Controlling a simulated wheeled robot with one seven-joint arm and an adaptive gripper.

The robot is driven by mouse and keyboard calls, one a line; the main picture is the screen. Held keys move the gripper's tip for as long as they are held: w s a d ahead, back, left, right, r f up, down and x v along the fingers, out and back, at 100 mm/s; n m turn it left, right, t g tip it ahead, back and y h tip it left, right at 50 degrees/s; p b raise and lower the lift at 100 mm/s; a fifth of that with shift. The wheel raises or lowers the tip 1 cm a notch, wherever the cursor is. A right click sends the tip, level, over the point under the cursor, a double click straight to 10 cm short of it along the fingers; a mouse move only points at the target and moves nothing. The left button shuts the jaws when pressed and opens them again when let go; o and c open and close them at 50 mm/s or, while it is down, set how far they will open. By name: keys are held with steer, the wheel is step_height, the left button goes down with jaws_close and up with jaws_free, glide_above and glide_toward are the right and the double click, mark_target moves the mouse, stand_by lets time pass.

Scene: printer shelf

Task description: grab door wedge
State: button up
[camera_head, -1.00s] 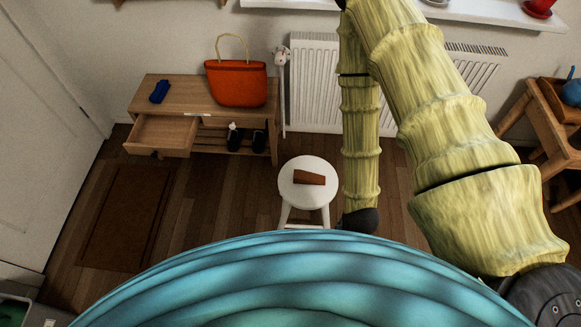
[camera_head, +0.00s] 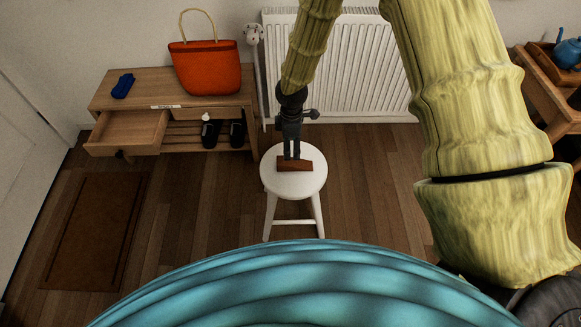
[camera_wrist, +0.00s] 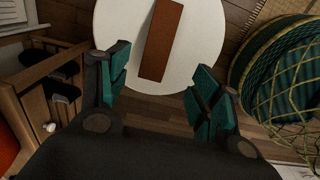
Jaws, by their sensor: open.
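The door wedge (camera_head: 294,165) is a brown block lying on the round white stool (camera_head: 292,184). In the wrist view the wedge (camera_wrist: 161,42) lies lengthwise on the white seat (camera_wrist: 205,62), ahead of and between my spread fingers. My gripper (camera_head: 292,155) appears at the wedge's far side in the head view, just above the seat; whether it touches cannot be told. In the wrist view my gripper (camera_wrist: 163,95) is open, with teal finger pads and nothing between them.
A wooden bench (camera_head: 165,92) with an open drawer (camera_head: 128,130), an orange bag (camera_head: 207,66) and dark shoes (camera_head: 211,132) stands left. A radiator (camera_head: 340,68) is behind the stool. A brown mat (camera_head: 92,230) lies on the floor. A wooden side table (camera_head: 545,90) stands right.

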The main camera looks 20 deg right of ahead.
mark_target(290, 162)
step_height(290, 162, down, 6)
steer(key=shift+r, duration=0.25)
steer(key=shift+w+a+f+b, duration=0.15)
steer(key=shift+f+b, duration=0.15)
steer(key=shift+f, duration=0.95)
steer(key=shift+w+a+f+b, duration=0.15)
steer(key=shift+f+b, duration=0.15)
steer(key=shift+f, duration=0.95)
steer(key=shift+d, duration=0.1)
steer(key=shift+c, duration=0.3)
steer(key=c, duration=1.1)
steer(key=shift+r, duration=0.1)
